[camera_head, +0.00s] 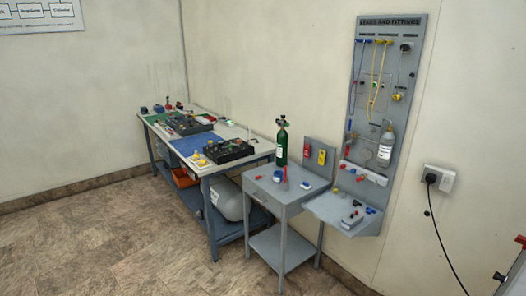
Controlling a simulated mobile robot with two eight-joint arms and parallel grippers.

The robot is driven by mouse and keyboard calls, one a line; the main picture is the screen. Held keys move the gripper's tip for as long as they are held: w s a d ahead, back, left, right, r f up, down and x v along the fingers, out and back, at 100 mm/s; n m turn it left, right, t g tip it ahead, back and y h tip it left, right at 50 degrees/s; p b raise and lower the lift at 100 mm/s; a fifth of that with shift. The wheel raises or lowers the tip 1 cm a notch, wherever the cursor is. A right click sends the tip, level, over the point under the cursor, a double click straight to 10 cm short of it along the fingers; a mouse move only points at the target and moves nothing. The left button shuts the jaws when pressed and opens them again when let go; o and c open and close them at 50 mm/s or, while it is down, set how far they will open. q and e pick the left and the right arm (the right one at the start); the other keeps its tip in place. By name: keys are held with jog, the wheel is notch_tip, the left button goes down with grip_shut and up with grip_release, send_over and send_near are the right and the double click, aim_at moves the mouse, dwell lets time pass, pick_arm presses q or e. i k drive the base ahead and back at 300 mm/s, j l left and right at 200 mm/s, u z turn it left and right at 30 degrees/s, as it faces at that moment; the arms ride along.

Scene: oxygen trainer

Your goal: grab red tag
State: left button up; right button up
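A red tag (307,150) hangs on the small grey back panel (323,143) of the grey side table. A yellow tag (322,156) hangs just to its right on the same panel. Both look small and flat from here, and any writing on them is too small to read. Neither of my grippers shows in the head view.
The grey side table (262,187) carries a green cylinder (281,147) and small parts. A long workbench (203,166) stands to its left. A tall grey hose board (373,110) with a shelf stands to its right. The floor (110,235) in front is clear.

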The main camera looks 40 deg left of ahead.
aim_at(306, 153)
jog(key=u, duration=0.95)
jog(key=i+j, duration=0.35)
jog(key=i, duration=0.15)
jog(key=i+j+u, duration=0.1)
jog(key=i+j, duration=0.25)
jog(key=i, duration=0.15)
jog(key=i+j, duration=0.35)
jog(key=i, duration=0.15)
jog(key=i+j, duration=0.3)
jog(key=i, duration=0.2)
jog(key=i+j+u, duration=0.1)
jog(key=i+j, duration=0.2)
jog(key=i, duration=0.2)
jog(key=i+l, duration=0.1)
jog(key=i, duration=0.35)
jog(key=i+l, duration=0.15)
jog(key=i, duration=0.3)
jog(key=i+j+u, duration=0.05)
